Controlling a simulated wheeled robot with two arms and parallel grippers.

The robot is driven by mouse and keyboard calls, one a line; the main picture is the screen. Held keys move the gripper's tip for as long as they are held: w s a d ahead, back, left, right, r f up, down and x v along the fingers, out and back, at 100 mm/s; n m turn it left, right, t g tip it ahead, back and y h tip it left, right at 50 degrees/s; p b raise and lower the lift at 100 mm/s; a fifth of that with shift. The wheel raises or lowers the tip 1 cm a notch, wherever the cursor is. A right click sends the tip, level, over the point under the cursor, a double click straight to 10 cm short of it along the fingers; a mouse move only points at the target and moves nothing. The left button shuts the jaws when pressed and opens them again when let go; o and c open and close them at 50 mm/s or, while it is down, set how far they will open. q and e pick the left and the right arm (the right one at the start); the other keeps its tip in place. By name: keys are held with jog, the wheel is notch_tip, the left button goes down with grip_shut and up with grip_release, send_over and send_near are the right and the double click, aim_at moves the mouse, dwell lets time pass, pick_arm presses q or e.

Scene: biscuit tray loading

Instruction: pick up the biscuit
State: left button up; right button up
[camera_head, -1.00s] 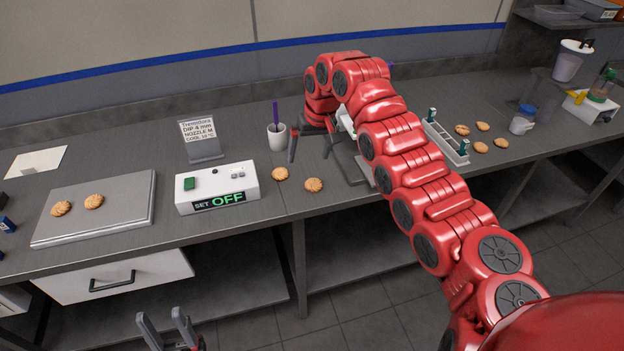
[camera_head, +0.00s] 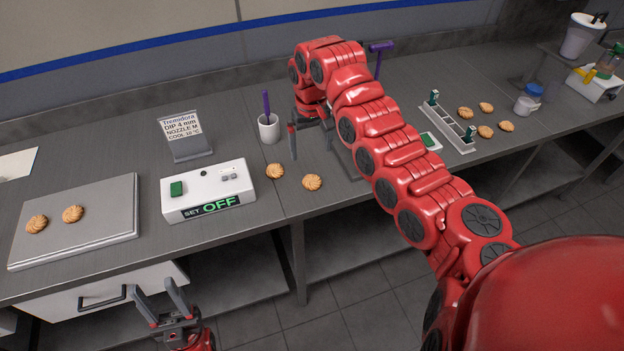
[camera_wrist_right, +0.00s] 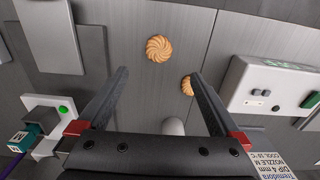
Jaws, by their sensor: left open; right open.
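My right gripper (camera_wrist_right: 160,75) is open and empty above the counter. In the head view, it (camera_head: 311,150) is behind the biscuits, partly hidden by my arm. My left gripper (camera_head: 160,298) is open and empty, low before the counter's front edge.
The white control box (camera_head: 208,190) reads "SET OFF". A sign (camera_head: 185,135) and a white cup (camera_head: 268,128) with a purple tool stand behind. A metal tray (camera_head: 110,225) at left bears two biscuits. A divided rack (camera_head: 450,130) and several biscuits lie at right.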

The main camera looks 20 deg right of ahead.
jog(key=p, duration=0.2)
send_over(312, 180)
notch_tip(312, 180, down, 6)
jog(key=shift+f, duration=0.1)
jog(key=shift+f+p, duration=0.4)
jog(key=shift+p, duration=0.1)
notch_tip(312, 180, down, 4)
jog(key=shift+r+p, duration=0.1)
jog(key=shift+p, duration=0.9)
jog(key=shift+f, duration=0.4)
jog(key=c, duration=0.8)
